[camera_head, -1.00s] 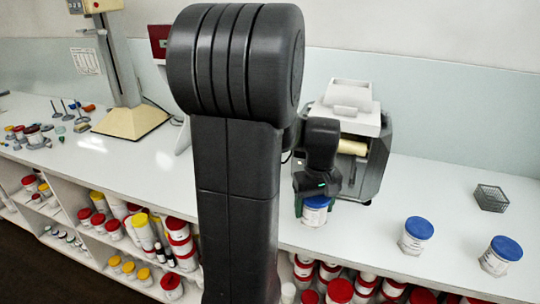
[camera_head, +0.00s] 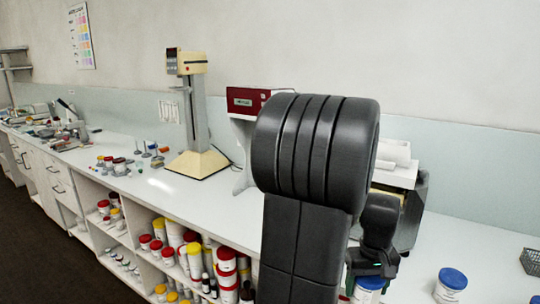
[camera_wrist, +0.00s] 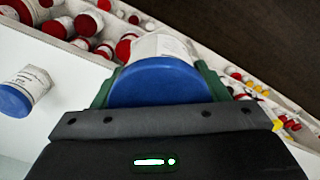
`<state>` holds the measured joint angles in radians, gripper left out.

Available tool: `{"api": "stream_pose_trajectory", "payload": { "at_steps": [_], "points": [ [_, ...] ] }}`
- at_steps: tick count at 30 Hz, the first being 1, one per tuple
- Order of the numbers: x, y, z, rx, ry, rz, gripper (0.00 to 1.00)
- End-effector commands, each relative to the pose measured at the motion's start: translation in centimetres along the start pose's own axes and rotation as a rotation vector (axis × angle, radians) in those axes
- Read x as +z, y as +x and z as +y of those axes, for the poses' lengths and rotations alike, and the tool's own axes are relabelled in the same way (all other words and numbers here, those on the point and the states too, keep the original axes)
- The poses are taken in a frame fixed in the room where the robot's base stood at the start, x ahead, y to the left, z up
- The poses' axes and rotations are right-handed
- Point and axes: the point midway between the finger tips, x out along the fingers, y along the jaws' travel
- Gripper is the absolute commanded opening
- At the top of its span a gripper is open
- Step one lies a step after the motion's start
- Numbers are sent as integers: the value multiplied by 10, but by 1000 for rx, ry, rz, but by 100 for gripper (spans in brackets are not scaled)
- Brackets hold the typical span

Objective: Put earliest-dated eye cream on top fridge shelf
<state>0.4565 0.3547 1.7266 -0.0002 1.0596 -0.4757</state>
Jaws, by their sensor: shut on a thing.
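My gripper (camera_wrist: 155,90) is shut on a white jar with a blue lid (camera_wrist: 158,82), which fills the middle of the wrist view. The held jar (camera_head: 369,284) also shows low in the head view, below my wrist and near the bench's front edge. Its label is too small and tilted to read. Another blue-lidded white jar (camera_head: 450,287) stands on the bench to the right; it is probably the one at the left of the wrist view (camera_wrist: 22,92). A third blue lid (camera_head: 535,299) is cut off at the lower right. No fridge is in view.
The long white bench (camera_head: 220,215) has open shelves of red- and yellow-lidded jars below it. A cream stand machine (camera_head: 195,120), a red-and-white machine (camera_head: 245,105) and a grey mill (camera_head: 415,205) stand along it. A wire basket (camera_head: 531,262) is at right. Dark floor (camera_head: 40,225) is clear at left.

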Motion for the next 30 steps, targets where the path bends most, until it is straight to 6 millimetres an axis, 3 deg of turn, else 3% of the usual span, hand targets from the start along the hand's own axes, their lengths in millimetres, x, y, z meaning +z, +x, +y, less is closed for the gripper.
{"api": "stream_pose_trajectory", "payload": {
  "at_steps": [11, 17, 24, 30],
  "points": [
    [-44, 36, -31, -2, -1, -4, 40],
    [-77, 67, -63, -2, -1, -5, 40],
    [-125, 133, -138, -1, 1, -7, 40],
    [-144, 180, -196, 0, 10, -4, 40]
  ]
}}
